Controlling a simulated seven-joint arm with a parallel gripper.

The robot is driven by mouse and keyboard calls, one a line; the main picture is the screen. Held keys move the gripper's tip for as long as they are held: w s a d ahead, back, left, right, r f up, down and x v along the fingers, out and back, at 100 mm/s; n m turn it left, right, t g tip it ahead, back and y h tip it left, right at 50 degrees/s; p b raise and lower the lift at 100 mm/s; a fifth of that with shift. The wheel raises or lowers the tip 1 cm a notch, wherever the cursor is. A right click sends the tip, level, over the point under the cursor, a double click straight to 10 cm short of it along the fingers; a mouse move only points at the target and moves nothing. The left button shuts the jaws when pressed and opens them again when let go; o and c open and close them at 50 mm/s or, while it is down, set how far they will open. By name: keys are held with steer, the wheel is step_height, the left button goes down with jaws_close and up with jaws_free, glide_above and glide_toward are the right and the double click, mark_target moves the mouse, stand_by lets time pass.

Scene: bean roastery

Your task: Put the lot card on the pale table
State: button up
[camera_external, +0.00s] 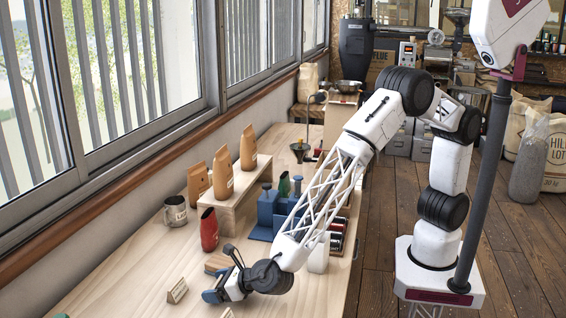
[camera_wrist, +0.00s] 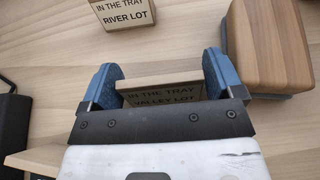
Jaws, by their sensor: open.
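In the wrist view, a small tan card reading "IN THE TRAY VALLEY LOT" (camera_wrist: 160,88) stands between my two blue fingertips. My gripper (camera_wrist: 160,80) is open, with one finger at each end of this card; I cannot tell whether either finger touches it. A second tan card reading "RIVER LOT" (camera_wrist: 124,14) stands apart beyond it. In the external view, my gripper (camera_external: 221,276) is low over the pale table (camera_external: 125,283), and the card between its fingers is hidden. A tan card (camera_external: 177,291) stands on the table to its left.
A rounded wooden block (camera_wrist: 270,45) lies close beside the right finger. The table's left front is mostly clear.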

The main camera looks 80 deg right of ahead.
steer(key=shift+r, duration=0.2)
steer(key=v, duration=1.2)
steer(key=shift+f, duration=0.1)
stand_by(0.6)
